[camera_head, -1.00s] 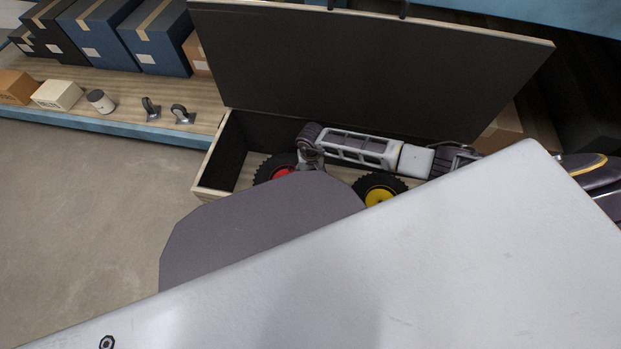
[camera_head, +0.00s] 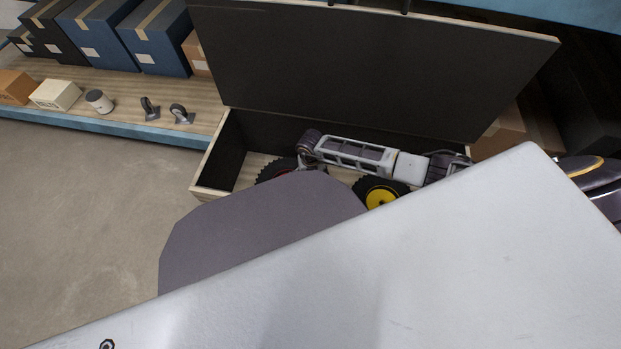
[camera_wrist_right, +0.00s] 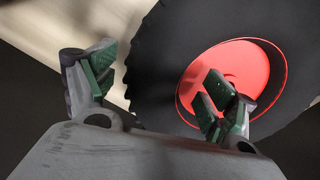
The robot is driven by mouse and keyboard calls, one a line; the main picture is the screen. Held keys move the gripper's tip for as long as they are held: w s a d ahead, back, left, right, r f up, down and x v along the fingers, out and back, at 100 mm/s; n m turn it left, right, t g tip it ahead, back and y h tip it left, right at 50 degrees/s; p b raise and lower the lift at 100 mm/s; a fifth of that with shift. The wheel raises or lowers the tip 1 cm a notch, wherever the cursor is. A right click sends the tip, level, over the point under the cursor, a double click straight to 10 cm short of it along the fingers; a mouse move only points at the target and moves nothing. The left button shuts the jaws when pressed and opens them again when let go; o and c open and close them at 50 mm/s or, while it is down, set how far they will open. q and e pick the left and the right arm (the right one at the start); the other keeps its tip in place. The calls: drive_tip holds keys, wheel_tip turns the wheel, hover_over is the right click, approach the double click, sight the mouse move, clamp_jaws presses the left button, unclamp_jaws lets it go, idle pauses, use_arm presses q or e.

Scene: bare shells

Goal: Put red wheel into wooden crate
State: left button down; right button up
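The wooden crate (camera_head: 208,192) stands open with its dark lid (camera_head: 360,65) raised. The red wheel (camera_head: 267,172), a black knobby tyre with a red hub, is inside at the left, partly hidden by my own body and my right gripper. My right arm reaches in from the right, and its gripper (camera_head: 311,160) is at the red wheel. In the right wrist view the gripper (camera_wrist_right: 160,90) is open, one finger beside the tyre and the other in front of the red hub (camera_wrist_right: 240,65). A gap shows between the left finger and the tyre. My left gripper is out of view.
A yellow-hubbed wheel (camera_head: 380,194) lies in the crate, right of the red one, below my right arm. A shelf (camera_head: 125,105) on the left holds blue boxes (camera_head: 152,38), small boxes, a jar (camera_head: 99,101) and two casters (camera_head: 181,114). The floor at left is clear.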

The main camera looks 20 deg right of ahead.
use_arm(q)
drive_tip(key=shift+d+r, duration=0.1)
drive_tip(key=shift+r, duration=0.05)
use_arm(e)
drive_tip(key=shift+r, duration=0.15)
drive_tip(key=shift+r+p, duration=0.5)
drive_tip(key=shift+r, duration=0.35)
use_arm(q)
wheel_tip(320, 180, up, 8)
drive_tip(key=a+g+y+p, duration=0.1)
drive_tip(key=p, duration=0.3)
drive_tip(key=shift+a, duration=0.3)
use_arm(e)
wheel_tip(320, 180, up, 10)
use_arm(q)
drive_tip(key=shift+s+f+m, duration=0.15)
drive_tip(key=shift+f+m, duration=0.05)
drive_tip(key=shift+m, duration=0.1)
